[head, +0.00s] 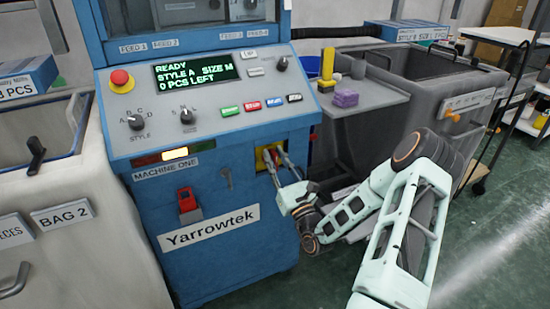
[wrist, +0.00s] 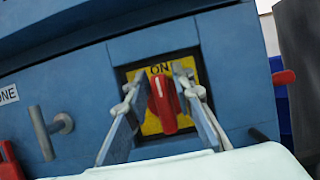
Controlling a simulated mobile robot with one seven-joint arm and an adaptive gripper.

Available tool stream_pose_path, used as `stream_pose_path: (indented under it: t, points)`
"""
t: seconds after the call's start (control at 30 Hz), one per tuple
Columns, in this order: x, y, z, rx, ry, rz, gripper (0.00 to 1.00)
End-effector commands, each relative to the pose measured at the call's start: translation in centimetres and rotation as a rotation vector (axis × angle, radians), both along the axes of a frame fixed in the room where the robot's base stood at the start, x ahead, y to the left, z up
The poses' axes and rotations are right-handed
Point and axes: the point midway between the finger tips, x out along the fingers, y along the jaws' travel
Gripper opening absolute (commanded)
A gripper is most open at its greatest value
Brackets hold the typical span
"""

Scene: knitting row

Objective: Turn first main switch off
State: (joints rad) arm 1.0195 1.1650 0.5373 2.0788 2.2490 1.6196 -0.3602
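The main switch of machine one is a red rotary handle (wrist: 164,104) on a yellow plate (wrist: 147,126), set in a dark frame on the blue cabinet (head: 215,245). The handle stands nearly upright, its top towards the word ON. In the head view the yellow plate (head: 262,161) shows at the right of the cabinet front, partly covered by my gripper (head: 271,160). In the wrist view my gripper (wrist: 157,80) is open, one finger on each side of the handle. A gap shows at the left; the right finger is very near the handle, and contact is unclear.
The display (head: 197,72) reads READY, STYLE A, SIZE M, 0 PCS LEFT. A red emergency button (head: 121,79) and several knobs are on the sloped panel above. A T-shaped latch (wrist: 50,130) sticks out left of the switch. A grey side shelf (head: 365,97) stands to the right.

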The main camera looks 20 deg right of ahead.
Motion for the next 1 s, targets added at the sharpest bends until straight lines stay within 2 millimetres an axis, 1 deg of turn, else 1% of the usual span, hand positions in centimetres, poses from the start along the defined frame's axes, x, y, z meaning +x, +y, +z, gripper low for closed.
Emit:
stream_pose_path:
  t: [0.03, 0.13, 0.57, 0.77, 1.0]
  points:
    - [-0.01, -0.01, -0.08, 0.0, 0.002, 0.0, 0.11]
    - [-0.01, 0.0, -0.14, 0.0, 0.004, 0.0, 0.0]
    - [-0.03, 0.09, -0.42, -0.031, 0.011, 0.001, 0.0]
    - [-0.06, 0.28, -0.45, -0.132, 0.011, 0.001, 0.0]
    - [-0.09, 0.6, -0.52, -0.336, 0.003, 0.001, 0.0]
